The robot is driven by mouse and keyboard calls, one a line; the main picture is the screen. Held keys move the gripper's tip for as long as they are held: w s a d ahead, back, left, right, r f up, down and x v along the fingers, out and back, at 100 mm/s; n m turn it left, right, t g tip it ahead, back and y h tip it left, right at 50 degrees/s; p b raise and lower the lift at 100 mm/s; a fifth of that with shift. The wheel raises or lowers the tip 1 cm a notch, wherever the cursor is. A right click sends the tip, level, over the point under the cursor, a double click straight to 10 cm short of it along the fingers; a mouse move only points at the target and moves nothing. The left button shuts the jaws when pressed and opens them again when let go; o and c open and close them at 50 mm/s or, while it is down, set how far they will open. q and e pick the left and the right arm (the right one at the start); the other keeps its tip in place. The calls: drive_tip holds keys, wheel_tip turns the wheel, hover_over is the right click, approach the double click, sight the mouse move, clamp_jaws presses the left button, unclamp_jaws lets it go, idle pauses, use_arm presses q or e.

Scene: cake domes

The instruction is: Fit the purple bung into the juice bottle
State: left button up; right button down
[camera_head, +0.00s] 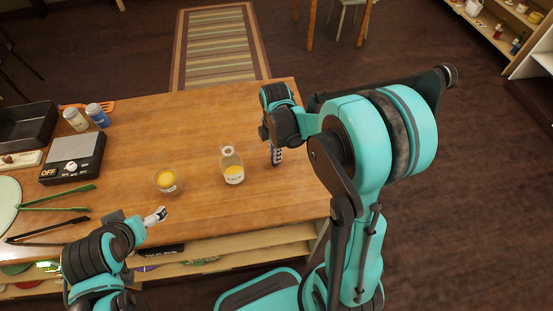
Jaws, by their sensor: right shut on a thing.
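The juice bottle (232,166) is clear glass with a white label and yellow juice low inside. It stands upright on the wooden table, its mouth uncovered. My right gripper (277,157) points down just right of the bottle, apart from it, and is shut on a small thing. The fingers mostly hide this thing; a dark purplish tint shows there, and no loose purple bung is visible on the table, so I take it to be the bung. My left gripper (157,216) is near the table's front edge, left of the bottle, with no object visible in it; its finger gap is unclear.
A glass of yellow juice (167,180) stands left of the bottle. A black scale (73,158), two shakers (97,115), a dark pan (27,127) and green tongs (57,196) fill the left side. The table (205,120) is clear behind the bottle.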

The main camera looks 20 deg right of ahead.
use_arm(q)
drive_tip(key=shift+r, duration=0.1)
use_arm(e)
drive_tip(key=shift+r, duration=0.1)
drive_tip(key=shift+r+p, duration=2.95)
drive_tip(key=shift+r, duration=1)
use_arm(q)
wheel_tip(320, 180, up, 6)
drive_tip(key=shift+f, duration=0.2)
